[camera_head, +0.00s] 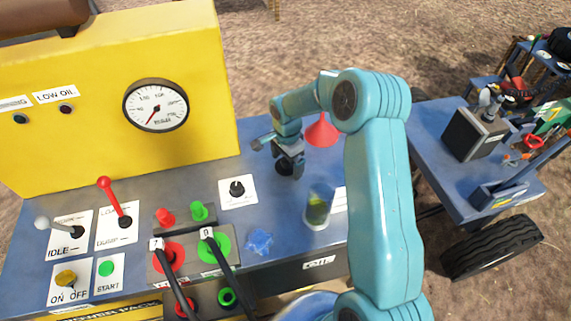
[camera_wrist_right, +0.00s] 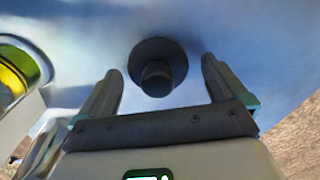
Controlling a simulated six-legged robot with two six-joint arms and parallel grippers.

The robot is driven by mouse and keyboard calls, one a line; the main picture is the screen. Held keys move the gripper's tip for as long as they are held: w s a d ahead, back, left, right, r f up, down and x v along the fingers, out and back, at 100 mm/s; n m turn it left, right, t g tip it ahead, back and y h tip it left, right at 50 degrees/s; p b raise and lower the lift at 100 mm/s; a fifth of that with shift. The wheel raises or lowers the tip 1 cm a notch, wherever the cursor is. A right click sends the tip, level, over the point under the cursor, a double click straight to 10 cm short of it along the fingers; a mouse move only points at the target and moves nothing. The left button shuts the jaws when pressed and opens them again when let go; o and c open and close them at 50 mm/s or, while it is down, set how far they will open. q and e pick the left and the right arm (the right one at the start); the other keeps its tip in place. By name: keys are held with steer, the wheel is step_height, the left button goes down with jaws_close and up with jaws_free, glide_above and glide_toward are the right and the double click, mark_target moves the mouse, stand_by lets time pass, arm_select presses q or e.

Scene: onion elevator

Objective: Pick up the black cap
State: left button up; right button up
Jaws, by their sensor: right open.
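The black cap (camera_wrist_right: 157,68) sits on the blue console top in the right wrist view, a round dark disc with a narrower knob. My right gripper (camera_head: 291,166) is open, and its fingers appear on either side of the cap in the wrist view, with gaps between. In the head view the cap (camera_head: 283,168) is partly hidden by the gripper, which points down over the console. I cannot tell the exact height gap. My left gripper is not in view.
A glass jar (camera_head: 319,207) with yellow-green contents stands near the gripper. A red funnel (camera_head: 322,131) is behind my right arm. A blue star-shaped piece (camera_head: 259,241), a black knob (camera_head: 237,188) and levers are on the console (camera_head: 215,165). A yellow gauge panel (camera_head: 90,110) rises behind.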

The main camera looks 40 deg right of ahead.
steer(key=shift+s, duration=0.1)
steer(key=shift+s+d+r, duration=0.1)
steer(key=c, duration=1.1)
